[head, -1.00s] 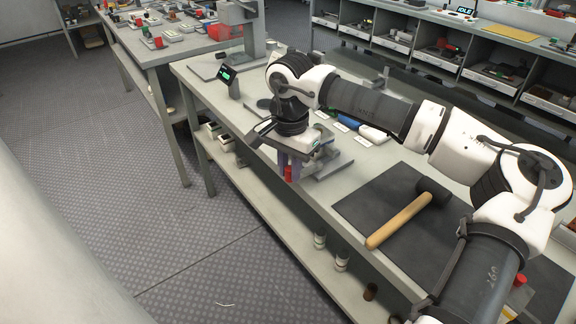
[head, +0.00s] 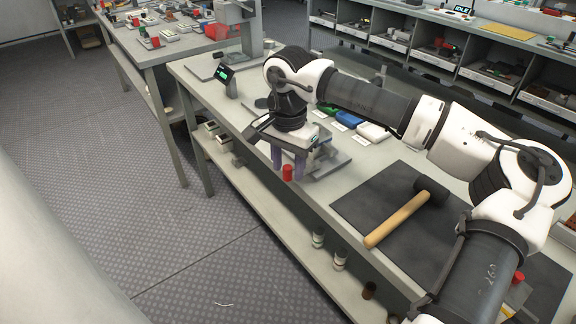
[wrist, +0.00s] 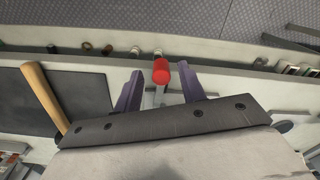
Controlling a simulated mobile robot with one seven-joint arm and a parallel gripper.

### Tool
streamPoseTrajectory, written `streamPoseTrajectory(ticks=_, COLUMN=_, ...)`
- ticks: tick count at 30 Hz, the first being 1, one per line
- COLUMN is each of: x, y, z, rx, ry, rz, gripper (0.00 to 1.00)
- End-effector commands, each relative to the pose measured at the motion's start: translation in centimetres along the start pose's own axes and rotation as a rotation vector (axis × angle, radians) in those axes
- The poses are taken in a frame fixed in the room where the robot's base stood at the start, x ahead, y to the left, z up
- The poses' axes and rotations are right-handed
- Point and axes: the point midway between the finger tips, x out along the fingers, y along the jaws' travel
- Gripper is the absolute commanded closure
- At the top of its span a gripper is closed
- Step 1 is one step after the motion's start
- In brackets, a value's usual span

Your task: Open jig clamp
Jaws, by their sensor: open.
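The jig clamp's red handle tip (head: 287,172) stands out at the front edge of the workbench. It also shows in the wrist view (wrist: 161,71), at the end of a thin pale lever. My gripper (head: 288,167) is open, with its purple fingers pointing down around the red tip. In the wrist view my gripper (wrist: 160,80) has one finger on each side of the red tip, with a visible gap on both sides. The grey jig base (head: 330,165) is partly hidden behind my gripper.
A mallet (head: 397,220) lies on a dark mat (head: 365,205) to the right. Blue, green and white blocks (head: 348,119) sit behind my gripper. A small display (head: 224,78) stands at the left of the bench. Open floor lies left of the bench.

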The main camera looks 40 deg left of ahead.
Motion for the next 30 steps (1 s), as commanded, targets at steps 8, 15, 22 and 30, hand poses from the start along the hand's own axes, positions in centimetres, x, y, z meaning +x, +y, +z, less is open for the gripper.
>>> streamPoseTrajectory(ticks=8, x=-5.7, y=-0.1, z=0.0, rx=0.000, ry=0.004, rz=-0.003, gripper=0.60)
streamPoseTrajectory(ticks=15, x=-10.6, y=0.0, z=0.0, rx=-0.001, ry=0.002, rz=-0.002, gripper=0.60)
streamPoseTrajectory(ticks=22, x=-12.8, y=0.0, z=0.0, rx=-0.001, ry=0.000, rz=-0.001, gripper=0.60)
streamPoseTrajectory(ticks=30, x=-13.0, y=0.0, z=0.0, rx=-0.001, ry=0.000, rz=-0.001, gripper=0.60)
